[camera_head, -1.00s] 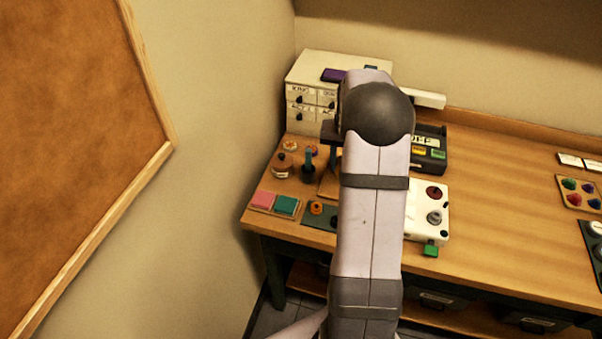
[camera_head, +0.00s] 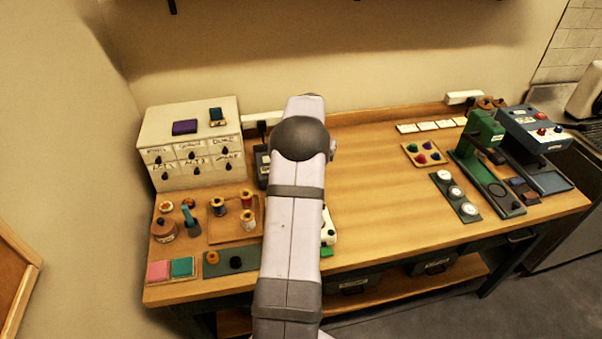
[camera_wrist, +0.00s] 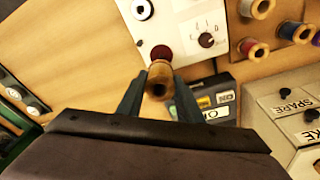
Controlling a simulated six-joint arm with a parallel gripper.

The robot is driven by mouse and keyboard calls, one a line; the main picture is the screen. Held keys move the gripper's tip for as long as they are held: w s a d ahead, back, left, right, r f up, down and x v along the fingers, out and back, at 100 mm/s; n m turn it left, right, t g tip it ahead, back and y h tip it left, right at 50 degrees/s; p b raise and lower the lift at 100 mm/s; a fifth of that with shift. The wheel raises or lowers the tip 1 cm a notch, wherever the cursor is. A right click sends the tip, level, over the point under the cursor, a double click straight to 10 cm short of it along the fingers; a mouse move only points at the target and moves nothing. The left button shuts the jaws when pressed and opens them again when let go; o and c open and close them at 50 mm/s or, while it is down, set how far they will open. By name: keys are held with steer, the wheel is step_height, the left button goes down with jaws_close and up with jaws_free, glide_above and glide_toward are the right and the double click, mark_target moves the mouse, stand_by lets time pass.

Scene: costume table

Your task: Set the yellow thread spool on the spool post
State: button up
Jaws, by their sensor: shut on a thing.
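The yellow thread spool (camera_wrist: 158,78) is between the two dark fingers of my gripper (camera_wrist: 158,92) in the wrist view, its open end facing the camera. My gripper is shut on it. The spool appears in front of a white panel (camera_wrist: 180,25) with a dark red disc and a dark knob; I cannot tell the gap between them. In the head view my own arm hides the gripper and the held spool. I cannot pick out the spool post with certainty in either view.
A wooden tray (camera_head: 216,236) with several spools stands at left, before a white drawer cabinet (camera_head: 190,130). Pink and green pads (camera_head: 170,269) lie at the front left. A green machine (camera_head: 484,135) stands at right.

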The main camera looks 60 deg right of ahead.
steer(key=shift+f, duration=0.15)
steer(key=shift+f+b, duration=2.2)
steer(key=shift+f, duration=0.55)
steer(key=shift+f, duration=0.65)
steer(key=o, duration=0.8)
steer(key=shift+a, duration=0.1)
steer(key=shift+c, duration=0.2)
steer(key=shift+r, duration=0.15)
steer(key=shift+s+a+r+p, duration=0.1)
steer(key=shift+a+r+p, duration=0.15)
steer(key=shift+r+p, duration=1.25)
steer(key=shift+s+a+r+p, duration=0.1)
steer(key=shift+a+r+p, duration=0.2)
steer(key=shift+r+p, duration=1.2)
steer(key=shift+a+r+p, duration=0.25)
steer(key=shift+r+p, duration=0.35)
steer(key=shift+r, duration=1.75)
